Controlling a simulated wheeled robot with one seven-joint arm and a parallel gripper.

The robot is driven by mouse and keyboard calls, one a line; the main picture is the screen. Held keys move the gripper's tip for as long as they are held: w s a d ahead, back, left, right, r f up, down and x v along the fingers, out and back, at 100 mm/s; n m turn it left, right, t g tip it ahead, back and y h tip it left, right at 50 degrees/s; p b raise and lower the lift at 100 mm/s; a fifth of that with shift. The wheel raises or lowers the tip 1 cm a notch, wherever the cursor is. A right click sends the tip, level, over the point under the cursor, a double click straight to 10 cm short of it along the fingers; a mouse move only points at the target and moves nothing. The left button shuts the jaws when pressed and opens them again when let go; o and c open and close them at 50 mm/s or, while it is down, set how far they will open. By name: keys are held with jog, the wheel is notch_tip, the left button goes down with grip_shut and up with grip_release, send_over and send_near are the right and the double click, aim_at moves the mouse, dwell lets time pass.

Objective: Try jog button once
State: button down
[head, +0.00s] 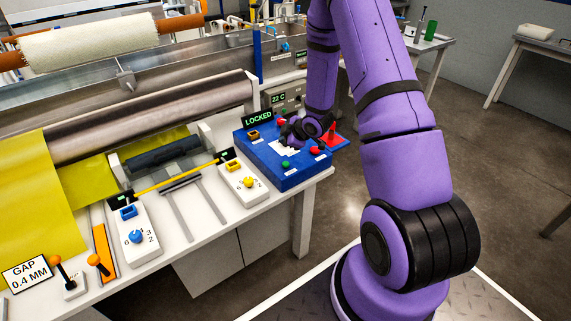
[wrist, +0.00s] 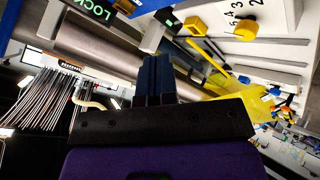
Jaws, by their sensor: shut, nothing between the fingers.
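The blue control box (head: 288,182) stands at the right end of the white bench. It carries a green LOCKED display (head: 257,119), a green button (head: 286,164), a red button (head: 315,150) and a red lever (head: 332,132). The labels are too small to read, so I cannot tell which control is the jog button. My gripper (head: 285,141) is over the back part of the box and hides some of its top. In the wrist view its dark fingers (wrist: 157,78) are together and empty. I cannot tell whether they touch anything.
A white dial panel with a yellow knob (head: 249,182) sits left of the box; another has a blue knob (head: 136,236). Rollers (head: 150,115) and yellow sheet (head: 30,200) fill the left. Orange-knobbed levers (head: 97,261) stand at the front left.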

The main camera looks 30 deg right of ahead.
aim_at(285, 164)
jog(key=shift+f, duration=3.75)
jog(key=shift+f, duration=0.2)
jog(key=shift+f, duration=0.2)
jog(key=shift+f, duration=0.55)
jog(key=shift+r, duration=0.95)
jog(key=shift+r, duration=2.5)
jog(key=shift+r, duration=0.15)
